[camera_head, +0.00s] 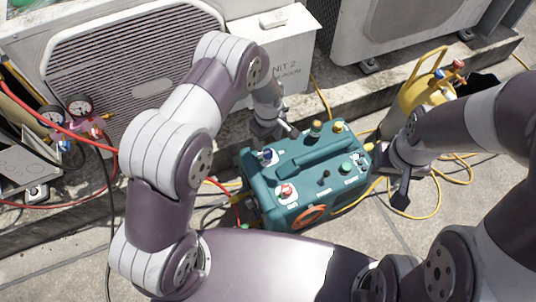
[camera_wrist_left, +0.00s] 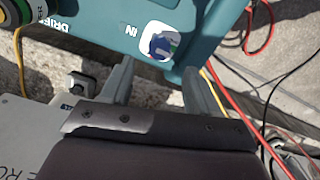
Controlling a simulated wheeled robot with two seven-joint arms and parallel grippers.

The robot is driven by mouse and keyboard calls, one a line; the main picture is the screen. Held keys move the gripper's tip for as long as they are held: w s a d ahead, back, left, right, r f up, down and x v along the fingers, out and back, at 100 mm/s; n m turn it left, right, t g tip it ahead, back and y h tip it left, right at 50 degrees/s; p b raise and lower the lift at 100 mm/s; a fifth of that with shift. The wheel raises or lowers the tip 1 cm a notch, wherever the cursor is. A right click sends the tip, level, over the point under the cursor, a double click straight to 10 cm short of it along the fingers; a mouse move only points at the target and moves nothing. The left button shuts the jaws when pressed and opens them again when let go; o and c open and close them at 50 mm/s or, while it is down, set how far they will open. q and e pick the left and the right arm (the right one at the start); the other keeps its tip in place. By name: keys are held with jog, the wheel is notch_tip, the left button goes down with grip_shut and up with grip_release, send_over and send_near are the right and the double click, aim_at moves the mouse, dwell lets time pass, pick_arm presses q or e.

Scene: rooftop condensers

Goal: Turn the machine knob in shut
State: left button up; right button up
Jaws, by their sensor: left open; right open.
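The teal machine (camera_head: 300,178) stands on the paving with several knobs on top. Its blue in knob (camera_head: 267,155) is at the back left corner. In the left wrist view the blue in knob (camera_wrist_left: 161,46) sits on a white plate beside the printed word IN. My left gripper (camera_head: 281,132) is behind the machine's back left edge, close to that knob. In the left wrist view its open fingers (camera_wrist_left: 158,75) point at the knob, one to each side, with the tips just short of it. My right gripper (camera_head: 390,172) is open, at the machine's right side.
A red knob (camera_head: 287,191), a green knob (camera_head: 345,168) and a black toggle (camera_head: 323,178) share the top. A white unit box (camera_head: 275,60) is behind. Yellow and red hoses lie around the machine.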

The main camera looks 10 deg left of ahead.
aim_at(268, 152)
pick_arm(q)
notch_tip(268, 152, down, 7)
jog(key=shift+r+b, duration=0.15)
jog(key=shift+b, duration=1)
jog(key=c, duration=1)
jog(key=shift+c, duration=0.2)
